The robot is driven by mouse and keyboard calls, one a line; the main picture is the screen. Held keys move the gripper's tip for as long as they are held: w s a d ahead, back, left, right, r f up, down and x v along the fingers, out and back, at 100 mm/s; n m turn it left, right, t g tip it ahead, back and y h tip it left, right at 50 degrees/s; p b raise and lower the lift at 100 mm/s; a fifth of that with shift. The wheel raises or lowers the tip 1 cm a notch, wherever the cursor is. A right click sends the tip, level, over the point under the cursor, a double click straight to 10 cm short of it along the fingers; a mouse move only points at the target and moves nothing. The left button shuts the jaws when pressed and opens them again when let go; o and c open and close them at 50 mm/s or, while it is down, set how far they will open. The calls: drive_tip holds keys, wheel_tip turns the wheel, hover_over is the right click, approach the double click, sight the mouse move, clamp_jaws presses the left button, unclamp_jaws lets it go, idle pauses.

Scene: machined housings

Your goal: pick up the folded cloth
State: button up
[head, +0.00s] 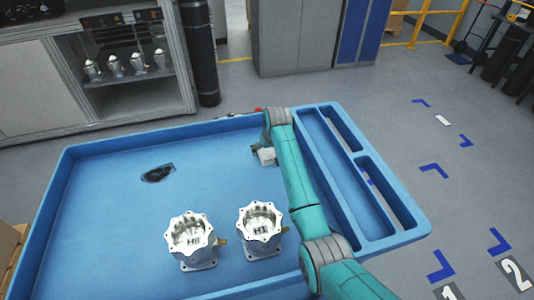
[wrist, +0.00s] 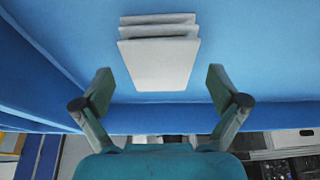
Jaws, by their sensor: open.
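The folded cloth (wrist: 158,62) is a pale grey-white stack of a few layers, lying on the blue tray floor in the wrist view. In the head view a small part of it (head: 267,156) shows beside the end of my arm, near the tray's far wall. My gripper (wrist: 160,84) is open, its two fingers well apart, one on each side of the cloth's near end. Nothing is held, and I see no contact with the cloth. In the head view my gripper (head: 257,150) is mostly hidden by my arm.
Two silver machined housings, one on the left (head: 190,238) and one marked H1 (head: 260,229), stand in the blue tray (head: 110,180). A dark irregular patch (head: 158,173) lies farther left. Slotted compartments (head: 345,180) run along the right.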

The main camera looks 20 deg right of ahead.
drive_tip(key=shift+w+f, duration=0.2)
drive_tip(key=shift+f, duration=0.4)
drive_tip(key=shift+f, duration=0.25)
idle(0.3)
drive_tip(key=c, duration=1.2)
